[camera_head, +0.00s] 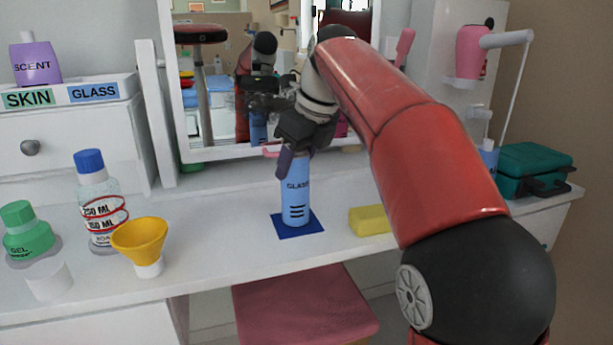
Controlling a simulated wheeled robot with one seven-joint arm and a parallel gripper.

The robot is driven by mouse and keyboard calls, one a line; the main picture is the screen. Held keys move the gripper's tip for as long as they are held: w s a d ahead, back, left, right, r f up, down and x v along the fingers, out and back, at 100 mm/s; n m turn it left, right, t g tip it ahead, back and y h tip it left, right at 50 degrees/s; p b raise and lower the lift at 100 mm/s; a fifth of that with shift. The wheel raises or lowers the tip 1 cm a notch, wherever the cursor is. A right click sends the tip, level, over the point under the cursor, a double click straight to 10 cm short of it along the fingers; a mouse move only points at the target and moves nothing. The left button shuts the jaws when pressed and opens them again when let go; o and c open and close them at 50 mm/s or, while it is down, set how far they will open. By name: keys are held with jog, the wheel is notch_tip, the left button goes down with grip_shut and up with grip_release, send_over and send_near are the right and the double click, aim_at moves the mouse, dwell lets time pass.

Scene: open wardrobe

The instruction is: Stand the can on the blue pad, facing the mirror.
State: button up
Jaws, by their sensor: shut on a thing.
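The can (295,203) is light blue and upright, with a "GLASS" label and dark bars turned towards my camera. Its base is over the dark blue pad (287,231) on the white table; I cannot tell if it touches or hovers slightly. My gripper (294,160) comes down from above and is shut on the can's upper part, hiding its top. The mirror (215,125) stands behind the can in a white frame, and it reflects my red arm and part of the blue can.
A yellow funnel (140,238), a clear bottle with a blue cap (98,205) and a green gel bottle (27,235) stand left. A yellow sponge-like block (369,221) lies right of the pad. A teal case (533,169) is far right. A pink stool (300,308) is below the front edge.

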jog(key=shift+f, duration=0.3)
jog(key=o, duration=1.5)
jog(key=p+v, duration=0.4)
jog(key=v, duration=0.8)
jog(key=s+d+f+n+t, duration=0.1)
jog(key=s+d+f+n, duration=0.2)
jog(key=s+d+n, duration=0.25)
jog(key=s+d+f+n+h, duration=0.1)
jog(key=s+d+f+n, duration=0.1)
jog(key=s+f+n, duration=0.4)
jog(key=s+d+f+n+t+h, duration=0.1)
jog(key=s+d+f+n, duration=0.1)
jog(key=s+f+n, duration=0.4)
jog(key=s+d+f+n+h, duration=0.1)
jog(key=s+f+n, duration=0.5)
jog(key=f, duration=0.6)
jog(key=shift+s+d+f+n+t, duration=0.15)
jog(key=shift+d+n+t, duration=0.25)
jog(key=shift+d+n, duration=0.65)
jog(key=shift+a, duration=0.2)
